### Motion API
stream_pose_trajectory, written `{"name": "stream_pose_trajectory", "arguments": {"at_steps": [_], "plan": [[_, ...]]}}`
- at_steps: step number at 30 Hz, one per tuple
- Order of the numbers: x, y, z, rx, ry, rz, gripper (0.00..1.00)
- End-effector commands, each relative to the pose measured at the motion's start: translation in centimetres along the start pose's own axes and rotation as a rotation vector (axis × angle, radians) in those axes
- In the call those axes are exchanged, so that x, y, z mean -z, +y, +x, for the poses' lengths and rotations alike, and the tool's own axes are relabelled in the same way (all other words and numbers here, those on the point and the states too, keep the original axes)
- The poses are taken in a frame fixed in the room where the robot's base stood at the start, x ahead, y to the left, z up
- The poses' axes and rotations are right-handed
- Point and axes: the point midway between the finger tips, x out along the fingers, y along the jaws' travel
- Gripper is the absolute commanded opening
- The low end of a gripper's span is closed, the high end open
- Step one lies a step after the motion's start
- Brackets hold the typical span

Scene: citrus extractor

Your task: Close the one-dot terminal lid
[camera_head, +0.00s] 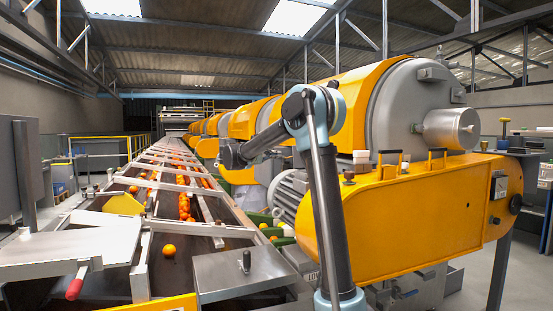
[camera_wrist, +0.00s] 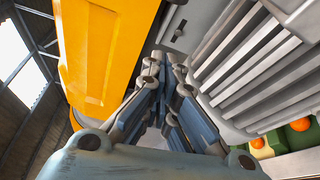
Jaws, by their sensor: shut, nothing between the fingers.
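In the wrist view my gripper (camera_wrist: 166,62) is shut and empty, its fingertips close together in front of a grey surface with a small dark slot or latch (camera_wrist: 179,31). I cannot tell whether this surface belongs to the terminal lid. No lid with a single dot can be made out in either view, so I cannot tell its position. In the head view my arm rises in front of the yellow machine (camera_head: 420,215) and bends left over the finned grey motor (camera_head: 290,195). The fingers are not distinct there.
The motor's grey fins (camera_wrist: 255,65) fill the right of the wrist view, and a yellow panel (camera_wrist: 100,50) stands at left. A conveyor with oranges (camera_head: 185,205) runs away at left. A flat metal plate (camera_head: 240,272) with a knob lies in front. Oranges (camera_wrist: 300,125) show at lower right.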

Motion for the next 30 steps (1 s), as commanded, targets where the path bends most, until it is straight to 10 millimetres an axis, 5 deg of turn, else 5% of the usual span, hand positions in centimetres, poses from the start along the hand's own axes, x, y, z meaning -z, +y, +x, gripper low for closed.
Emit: {"name": "stream_pose_trajectory", "arguments": {"at_steps": [13, 30], "plan": [[-0.4, 0.0, 8.4, 0.001, -0.007, 0.001, 0.0], [-4.1, 0.0, 6.8, 0.001, -0.005, 0.001, 0.0]]}}
